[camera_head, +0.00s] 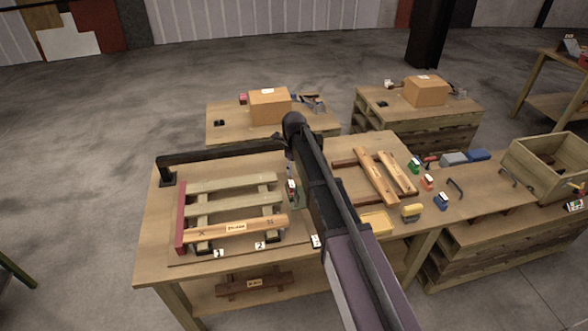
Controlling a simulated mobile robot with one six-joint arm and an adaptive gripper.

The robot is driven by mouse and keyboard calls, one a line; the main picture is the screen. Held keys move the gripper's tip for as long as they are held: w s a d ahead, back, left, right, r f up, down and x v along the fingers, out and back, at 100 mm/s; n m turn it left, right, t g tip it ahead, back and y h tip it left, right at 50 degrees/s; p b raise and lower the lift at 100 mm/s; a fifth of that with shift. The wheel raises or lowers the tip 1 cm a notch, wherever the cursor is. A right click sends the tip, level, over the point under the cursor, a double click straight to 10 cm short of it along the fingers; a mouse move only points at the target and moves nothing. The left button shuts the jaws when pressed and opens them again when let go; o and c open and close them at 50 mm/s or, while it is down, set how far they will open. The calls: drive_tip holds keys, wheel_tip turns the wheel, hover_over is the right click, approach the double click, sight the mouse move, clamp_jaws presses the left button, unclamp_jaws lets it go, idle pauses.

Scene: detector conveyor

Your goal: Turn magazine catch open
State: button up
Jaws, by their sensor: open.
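A magazine catch cannot be told apart for certain at this size. On the near table (150,250) stands a slatted wooden frame (232,197) with a red strip (181,217) on its left side. A pale labelled bar (230,229) lies across its front. A black rail (222,154) runs behind the frame, with a dark foot at its left end. My arm crosses the middle of the view and hides part of the table. My gripper cannot be made out behind it.
Right of my arm lie wooden bars (376,177), a yellow tray (377,222) and several small coloured parts. A wooden crate (548,163) stands at the far right. Two cardboard boxes (270,105) (426,90) sit on the tables behind. A dark bar lies on the lower shelf.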

drive_tip(key=shift+r+p, duration=1.7)
drive_tip(key=shift+r, duration=0.2)
drive_tip(key=shift+d, duration=0.1)
